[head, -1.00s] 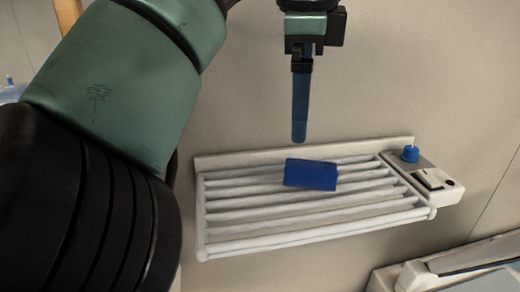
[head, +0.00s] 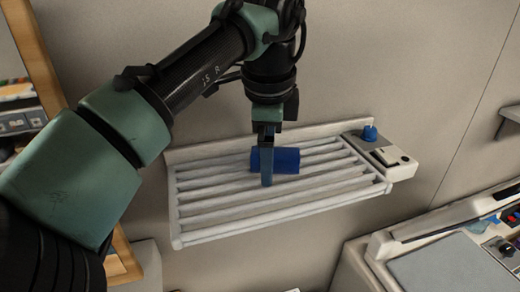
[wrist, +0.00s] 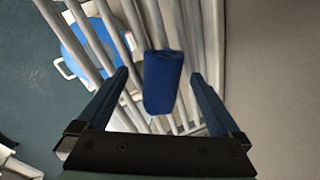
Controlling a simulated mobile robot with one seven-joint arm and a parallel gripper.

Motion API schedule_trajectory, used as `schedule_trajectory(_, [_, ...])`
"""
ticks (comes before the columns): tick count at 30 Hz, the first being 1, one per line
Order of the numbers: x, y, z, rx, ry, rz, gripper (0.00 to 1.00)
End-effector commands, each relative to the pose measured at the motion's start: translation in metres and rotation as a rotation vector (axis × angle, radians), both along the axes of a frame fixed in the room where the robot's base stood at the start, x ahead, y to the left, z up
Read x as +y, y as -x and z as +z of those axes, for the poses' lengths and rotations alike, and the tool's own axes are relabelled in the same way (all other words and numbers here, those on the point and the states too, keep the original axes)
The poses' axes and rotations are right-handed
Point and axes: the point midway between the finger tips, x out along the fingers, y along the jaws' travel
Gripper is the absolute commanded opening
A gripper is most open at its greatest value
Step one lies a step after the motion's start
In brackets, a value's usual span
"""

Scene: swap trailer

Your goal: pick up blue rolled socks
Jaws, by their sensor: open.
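The blue rolled socks (head: 288,160) lie on the white slatted rack (head: 240,205) mounted on the wall. In the head view my gripper (head: 267,183) points down in front of the socks and hides part of them. In the wrist view the socks (wrist: 163,82) lie ahead between the two fingers of my open gripper (wrist: 162,82), with space on both sides. No contact is visible.
A grey and white box with a blue knob (head: 370,133) sits at the rack's right end. The wall (head: 350,60) rises behind the rack. Below, the wrist view shows a blue round thing with white handles (wrist: 88,55). A white-edged counter (head: 440,255) is at the lower right.

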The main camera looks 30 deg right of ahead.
Motion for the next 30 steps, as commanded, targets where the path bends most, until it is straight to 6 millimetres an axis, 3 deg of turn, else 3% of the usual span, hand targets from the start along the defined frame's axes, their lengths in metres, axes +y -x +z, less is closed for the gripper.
schedule_trajectory(10, [-0.0013,-0.0017,-0.0086,-0.001,0.001,0.000,0.98])
schedule_trajectory(24, [-0.0014,-0.0016,-0.0081,-0.002,0.001,0.000,0.14])
schedule_trajectory(30, [-0.0016,-0.0018,-0.0061,-0.002,0.001,0.000,0.14])
